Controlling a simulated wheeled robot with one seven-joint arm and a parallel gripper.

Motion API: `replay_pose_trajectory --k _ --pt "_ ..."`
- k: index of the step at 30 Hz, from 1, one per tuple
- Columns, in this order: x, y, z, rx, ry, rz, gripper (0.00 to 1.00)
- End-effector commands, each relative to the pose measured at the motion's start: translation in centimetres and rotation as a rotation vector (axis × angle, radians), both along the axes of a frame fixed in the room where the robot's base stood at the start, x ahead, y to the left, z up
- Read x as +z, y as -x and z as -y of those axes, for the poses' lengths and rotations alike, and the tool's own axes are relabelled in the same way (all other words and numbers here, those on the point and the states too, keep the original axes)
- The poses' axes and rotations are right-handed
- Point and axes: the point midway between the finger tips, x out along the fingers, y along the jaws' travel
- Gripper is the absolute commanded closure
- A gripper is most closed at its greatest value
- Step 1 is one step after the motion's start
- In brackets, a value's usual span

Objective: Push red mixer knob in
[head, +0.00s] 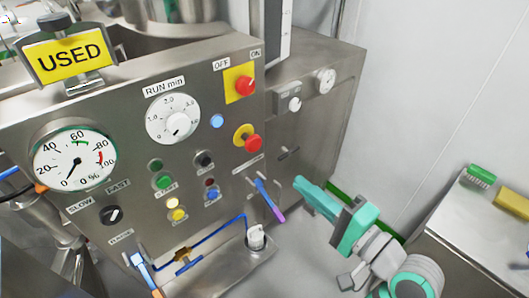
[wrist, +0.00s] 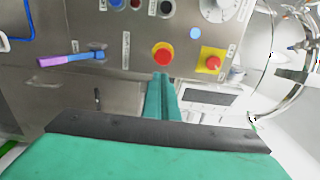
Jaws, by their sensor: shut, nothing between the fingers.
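A red round knob (head: 253,142) on a yellow ring stands out from the steel mixer panel (head: 120,130), below the OFF/ON switch. In the wrist view the red knob (wrist: 162,56) lies just beyond the fingertips, near the middle. A second red knob, the OFF/ON switch (head: 245,86), sits on a square yellow plate above it; it shows to the right in the wrist view (wrist: 212,62). My teal gripper (head: 300,183) is shut and empty, in front of the panel, below and right of the round knob in the head view. The fingertips (wrist: 162,76) appear apart from it.
A blue and purple lever (head: 266,198) sticks out below the knob, left of my gripper. Gauges, a RUN min dial (head: 172,118) and several buttons cover the panel. A steel table (head: 475,235) with green and yellow items stands at right.

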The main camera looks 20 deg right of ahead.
Motion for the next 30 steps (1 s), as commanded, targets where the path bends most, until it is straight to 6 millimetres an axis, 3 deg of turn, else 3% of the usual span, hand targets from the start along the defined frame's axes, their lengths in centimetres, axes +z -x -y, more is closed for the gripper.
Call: replay_pose_trajectory --k 4,17,23,30 --pt "0.8 0.5 0.1 0.015 0.003 0.001 1.00" --pt "0.8 0.1 -0.1 0.019 0.002 0.000 1.00" --pt "0.7 -2.4 -1.1 0.022 0.002 0.000 1.00" --pt "0.7 -6.6 -2.7 0.021 0.003 -0.001 1.00"
